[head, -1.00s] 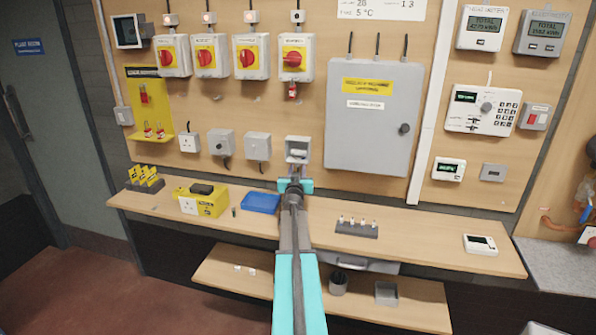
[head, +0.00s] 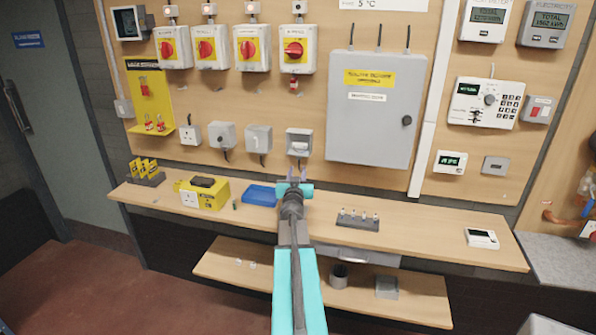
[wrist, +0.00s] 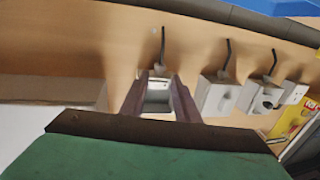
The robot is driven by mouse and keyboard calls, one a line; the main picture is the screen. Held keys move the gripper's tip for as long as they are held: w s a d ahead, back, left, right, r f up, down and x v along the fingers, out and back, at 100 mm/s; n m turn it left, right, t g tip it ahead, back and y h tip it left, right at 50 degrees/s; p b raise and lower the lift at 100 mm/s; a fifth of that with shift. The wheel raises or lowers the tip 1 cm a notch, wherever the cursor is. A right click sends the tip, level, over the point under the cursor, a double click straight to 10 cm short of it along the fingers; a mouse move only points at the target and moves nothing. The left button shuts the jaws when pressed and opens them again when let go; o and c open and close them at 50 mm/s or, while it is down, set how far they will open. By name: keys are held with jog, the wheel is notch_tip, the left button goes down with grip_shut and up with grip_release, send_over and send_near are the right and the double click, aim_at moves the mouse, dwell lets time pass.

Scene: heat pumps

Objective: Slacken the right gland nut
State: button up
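The rightmost small grey box (head: 299,137) in the lower wall row has its front open, and a dark cable hangs below it. In the wrist view, which is upside down, the same box (wrist: 158,98) shows between my fingers, with its cable (wrist: 163,45) running up the picture. The gland nut (wrist: 159,70) at the cable entry is small and hard to make out. My gripper (head: 297,172) is just below the box, pointing at the wall. In the wrist view its two fingers (wrist: 159,90) are apart with nothing held between them.
Other grey boxes (head: 258,138) (head: 222,135) with hanging cables are to the left. A large grey cabinet (head: 375,130) is close on the right. The bench (head: 420,232) below carries a blue tray (head: 259,195), a yellow case (head: 212,200) and a small rack (head: 357,225).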

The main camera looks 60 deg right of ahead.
jog(key=shift+v, duration=2.75)
jog(key=shift+w, duration=0.1)
